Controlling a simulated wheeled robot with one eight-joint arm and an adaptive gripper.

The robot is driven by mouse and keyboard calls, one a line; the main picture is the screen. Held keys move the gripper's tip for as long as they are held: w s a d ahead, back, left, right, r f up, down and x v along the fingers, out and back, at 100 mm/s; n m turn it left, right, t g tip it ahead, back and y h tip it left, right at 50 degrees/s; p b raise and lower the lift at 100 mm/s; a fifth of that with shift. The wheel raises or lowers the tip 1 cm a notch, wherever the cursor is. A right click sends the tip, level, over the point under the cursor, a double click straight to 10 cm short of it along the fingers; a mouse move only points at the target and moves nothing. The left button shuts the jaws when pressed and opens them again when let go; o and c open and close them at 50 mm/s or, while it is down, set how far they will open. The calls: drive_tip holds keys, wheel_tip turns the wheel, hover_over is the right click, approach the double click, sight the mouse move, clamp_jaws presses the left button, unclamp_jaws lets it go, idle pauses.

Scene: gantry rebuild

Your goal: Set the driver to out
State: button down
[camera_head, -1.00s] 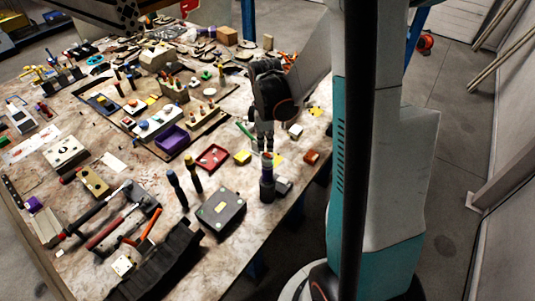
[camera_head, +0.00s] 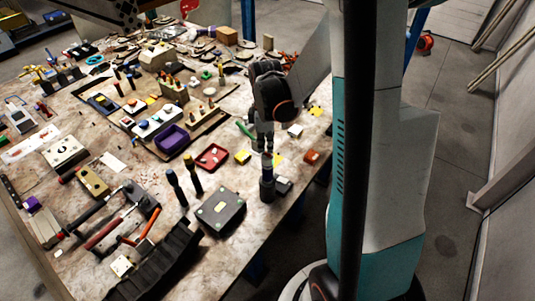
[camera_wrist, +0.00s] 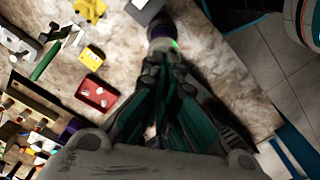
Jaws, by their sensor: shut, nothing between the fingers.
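A dark upright cylinder, which looks like the driver (camera_head: 267,188), stands near the right edge of the workbench. My gripper (camera_head: 266,149) points down just above its top, with its fingers close together and nothing seen between them. In the wrist view, my fingertips (camera_wrist: 164,62) end at or just short of the driver's dark round body (camera_wrist: 161,28); a small green glow shows on it. I cannot tell whether the fingertips touch it. Any setting mark on the driver is too small or hidden to read.
A grey-black box (camera_head: 221,212) stands left of the driver, with two upright handled tools behind it. A red tray (camera_head: 211,158), a yellow block (camera_head: 242,157) and a green-handled tool (camera_head: 245,131) lie close by. The bench edge is near on the right.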

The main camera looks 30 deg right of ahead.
sight(266, 153)
drive_tip(key=shift+f+b, duration=0.55)
drive_tip(key=shift+f, duration=0.1)
drive_tip(key=shift+r, duration=0.15)
drive_tip(key=shift+r+p, duration=2.15)
drive_tip(key=shift+r, duration=1.25)
